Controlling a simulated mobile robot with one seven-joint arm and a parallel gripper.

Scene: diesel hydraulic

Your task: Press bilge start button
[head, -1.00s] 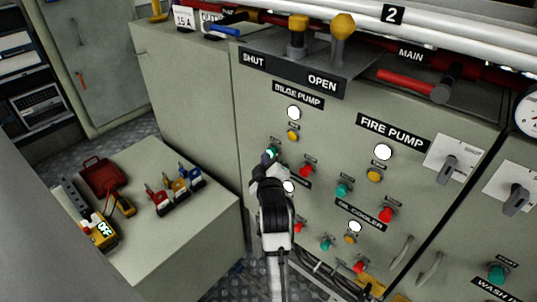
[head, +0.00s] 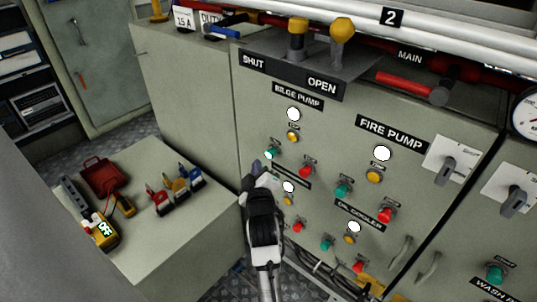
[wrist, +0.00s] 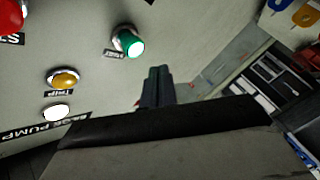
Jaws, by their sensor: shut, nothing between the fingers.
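The green bilge start button (head: 270,152) sits under the BILGE PUMP label (head: 297,96) on the grey panel, left of a red button (head: 306,171). Its face looks bright. In the wrist view the green button (wrist: 129,43) stands out from the panel above and left of my fingers, with a small label beside it. My gripper (head: 256,167) is shut and empty, just left of and below the button in the head view. Its closed fingertips (wrist: 158,74) appear apart from the button. Whether the button is pushed in cannot be told.
An amber trip lamp (head: 292,136) and a white lamp (head: 293,114) are above the button. Fire pump buttons, including a green one (head: 343,189), lie to the right. A low grey cabinet (head: 150,262) with tools stands left.

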